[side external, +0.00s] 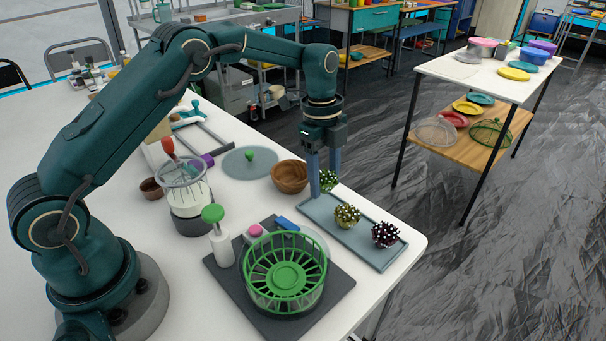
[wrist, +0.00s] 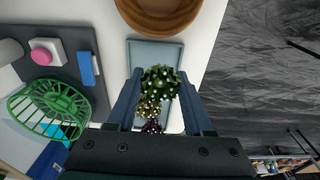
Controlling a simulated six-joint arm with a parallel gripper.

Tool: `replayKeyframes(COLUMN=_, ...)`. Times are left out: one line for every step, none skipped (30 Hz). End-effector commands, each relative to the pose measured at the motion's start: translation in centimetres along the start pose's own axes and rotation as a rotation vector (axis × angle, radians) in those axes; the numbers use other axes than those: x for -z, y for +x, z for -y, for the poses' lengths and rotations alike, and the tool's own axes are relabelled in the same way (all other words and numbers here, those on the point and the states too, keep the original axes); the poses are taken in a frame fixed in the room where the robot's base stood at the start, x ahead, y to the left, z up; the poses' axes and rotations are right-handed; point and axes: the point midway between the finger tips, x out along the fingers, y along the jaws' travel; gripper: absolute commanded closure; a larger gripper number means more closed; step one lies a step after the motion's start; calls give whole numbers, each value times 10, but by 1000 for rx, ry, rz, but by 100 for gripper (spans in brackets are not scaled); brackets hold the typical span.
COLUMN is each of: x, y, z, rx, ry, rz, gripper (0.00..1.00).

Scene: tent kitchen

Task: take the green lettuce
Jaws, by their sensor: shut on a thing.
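The green lettuce (side external: 328,180) is a dark green, leafy ball with pale dots, at the far end of a grey-blue tray (side external: 353,241). In the wrist view the lettuce (wrist: 160,84) sits between my two fingers. My gripper (side external: 321,190) points straight down at that end of the tray, and its fingers are shut on the lettuce; they hide part of it in the side view. A yellowish-green ball (side external: 347,215) and a dark purple ball (side external: 385,234) sit further along the tray. I cannot tell whether the lettuce still touches the tray.
A brown wooden bowl (side external: 289,176) stands close to the left of my gripper. A green slotted basket (side external: 285,272) sits on a dark mat (side external: 225,279) at the front, with a pump bottle (side external: 220,240) beside it. The table edge is just right of the tray.

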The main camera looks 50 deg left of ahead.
Motion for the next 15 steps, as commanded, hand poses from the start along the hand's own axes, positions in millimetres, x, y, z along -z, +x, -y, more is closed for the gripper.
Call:
replayKeyframes(x=1, y=-6, z=1, rx=3, ry=0, rz=0, gripper=80)
replayKeyframes(x=1, y=-9, z=1, rx=4, ry=0, rz=0, gripper=80)
replayKeyframes(x=1, y=-12, z=1, rx=4, ry=0, rz=0, gripper=80)
replayKeyframes(x=2, y=-15, z=1, rx=4, ry=0, rz=0, gripper=80)
replayKeyframes(x=2, y=-18, z=1, rx=3, ry=0, rz=0, gripper=80)
replayKeyframes(x=2, y=-22, z=1, rx=4, ry=0, rz=0, gripper=80)
replayKeyframes(x=2, y=-25, z=1, rx=3, ry=-1, rz=0, gripper=80)
replayKeyframes(x=3, y=-27, z=0, rx=2, ry=-1, rz=0, gripper=80)
replayKeyframes(x=3, y=-31, z=1, rx=4, ry=-1, rz=0, gripper=80)
replayKeyframes(x=3, y=-34, z=1, rx=3, ry=-1, rz=0, gripper=80)
replayKeyframes(x=4, y=-37, z=1, rx=4, ry=-1, rz=0, gripper=80)
replayKeyframes(x=4, y=-41, z=1, rx=3, ry=-1, rz=0, gripper=80)
replayKeyframes(x=4, y=-44, z=1, rx=4, ry=-1, rz=0, gripper=80)
replayKeyframes(x=5, y=-46, z=1, rx=4, ry=0, rz=0, gripper=80)
replayKeyframes(x=5, y=-50, z=1, rx=3, ry=0, rz=0, gripper=80)
